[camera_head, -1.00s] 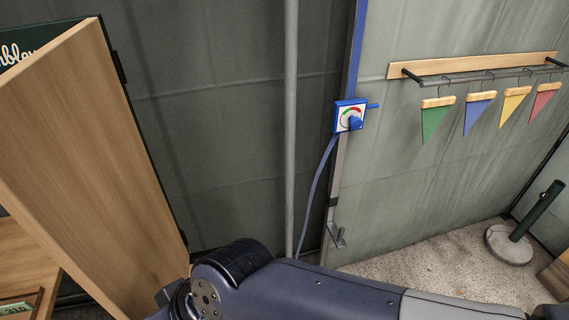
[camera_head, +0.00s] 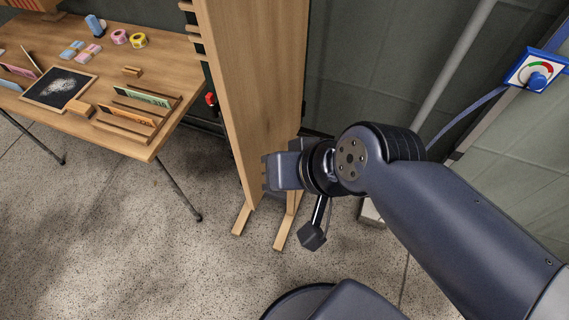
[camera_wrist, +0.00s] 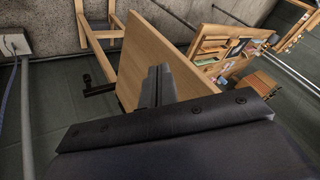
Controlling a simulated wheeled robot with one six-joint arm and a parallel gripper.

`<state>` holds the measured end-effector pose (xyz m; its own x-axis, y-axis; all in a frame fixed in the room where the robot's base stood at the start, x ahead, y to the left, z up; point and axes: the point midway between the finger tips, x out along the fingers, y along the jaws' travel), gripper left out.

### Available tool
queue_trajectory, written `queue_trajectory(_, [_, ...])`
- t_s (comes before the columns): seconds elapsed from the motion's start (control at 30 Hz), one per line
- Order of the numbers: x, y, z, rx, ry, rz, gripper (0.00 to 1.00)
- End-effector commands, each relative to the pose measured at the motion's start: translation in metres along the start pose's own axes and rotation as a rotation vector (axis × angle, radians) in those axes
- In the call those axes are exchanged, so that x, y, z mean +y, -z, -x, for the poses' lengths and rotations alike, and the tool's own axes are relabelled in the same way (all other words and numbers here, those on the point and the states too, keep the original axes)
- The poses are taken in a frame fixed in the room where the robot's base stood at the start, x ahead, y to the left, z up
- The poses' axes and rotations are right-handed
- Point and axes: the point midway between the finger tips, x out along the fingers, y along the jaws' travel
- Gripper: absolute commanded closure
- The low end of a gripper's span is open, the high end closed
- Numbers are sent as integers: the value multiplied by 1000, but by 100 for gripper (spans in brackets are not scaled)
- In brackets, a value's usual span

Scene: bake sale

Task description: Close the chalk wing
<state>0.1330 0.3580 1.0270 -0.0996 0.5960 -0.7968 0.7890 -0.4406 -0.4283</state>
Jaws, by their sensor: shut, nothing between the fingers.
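The chalk wing appears to be the tall wooden panel (camera_head: 250,90), upright, left of my arm in the head view. Its plain wood side faces me, and its chalk side is not visible. The panel also fills the middle of the wrist view (camera_wrist: 142,50). My gripper (camera_head: 268,172) is at the lower part of the panel, in front of its plain face. In the wrist view its fingers (camera_wrist: 157,82) are together, with nothing between them, and overlap the panel. I cannot tell whether they touch it.
A wooden table (camera_head: 185,75) at the left holds a small slate (camera_head: 60,86), tape rolls and card racks. Wooden feet (camera_head: 282,232) stand on the floor below the panel. A blue dial box (camera_head: 537,74) and a grey pole (camera_head: 455,75) are at the right. Floor at the lower left is clear.

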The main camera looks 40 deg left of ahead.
Motion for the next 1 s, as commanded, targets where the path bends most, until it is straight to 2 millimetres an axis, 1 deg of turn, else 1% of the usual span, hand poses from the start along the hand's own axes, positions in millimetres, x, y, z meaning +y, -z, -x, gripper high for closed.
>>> queue_trajectory(0.03, [-3,0,8,5,1,2,100])
queue_trajectory(0.27, [-9,-5,36,3,0,3,100])
queue_trajectory(0.5, [-18,-12,73,3,-2,2,100])
queue_trajectory(0.6, [-21,-14,85,2,-1,1,100])
queue_trajectory(0.77, [-23,-16,94,-1,-3,1,100])
queue_trajectory(1.0, [-23,-17,96,-3,-3,0,100])
